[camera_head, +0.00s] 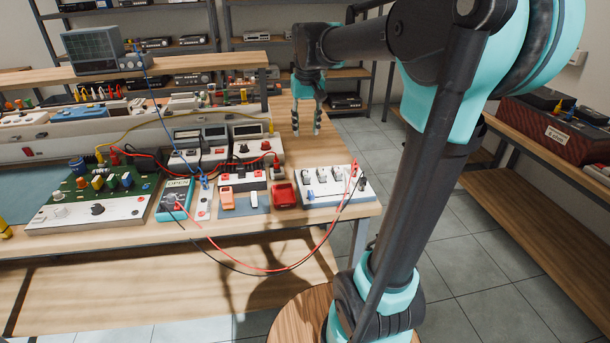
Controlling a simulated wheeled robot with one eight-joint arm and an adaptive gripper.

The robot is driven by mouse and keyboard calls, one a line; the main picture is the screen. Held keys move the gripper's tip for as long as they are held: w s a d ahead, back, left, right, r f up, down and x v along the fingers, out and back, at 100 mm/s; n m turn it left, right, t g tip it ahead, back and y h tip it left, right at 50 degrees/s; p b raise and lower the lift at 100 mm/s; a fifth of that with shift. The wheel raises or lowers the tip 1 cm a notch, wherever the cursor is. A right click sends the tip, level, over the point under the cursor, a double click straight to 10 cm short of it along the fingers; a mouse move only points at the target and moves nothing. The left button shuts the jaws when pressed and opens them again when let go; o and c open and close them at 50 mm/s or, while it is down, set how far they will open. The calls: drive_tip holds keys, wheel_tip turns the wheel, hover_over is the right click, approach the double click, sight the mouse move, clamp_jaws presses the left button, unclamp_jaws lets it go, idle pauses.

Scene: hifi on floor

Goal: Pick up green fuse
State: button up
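My gripper (306,128) hangs above the right part of the workbench (340,222), fingers pointing down. Its two fingers are apart, with nothing visible between them. I cannot pick out a green fuse with certainty. A green circuit board (75,193) with several coloured parts lies at the bench's left, well away from my gripper. Nearer to it, an orange piece (228,200), a small white piece (254,200) and a red block (284,195) sit near the front. They are too small to identify surely.
A white switch panel (330,192) lies at the bench's right end, with red and black wires looping over the front edge. Meters (215,140) stand behind. An oscilloscope (92,49) sits on the raised shelf. Tiled floor is free at right.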

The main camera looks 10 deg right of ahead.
sight(305, 173)
drive_tip(key=w+f, duration=0.1)
drive_tip(key=f, duration=1)
drive_tip(key=w+f, duration=0.1)
drive_tip(key=f, duration=0.5)
drive_tip(key=shift+w+d, duration=0.15)
drive_tip(key=shift+w, duration=0.2)
drive_tip(key=shift+c, duration=0.2)
clamp_jaws()
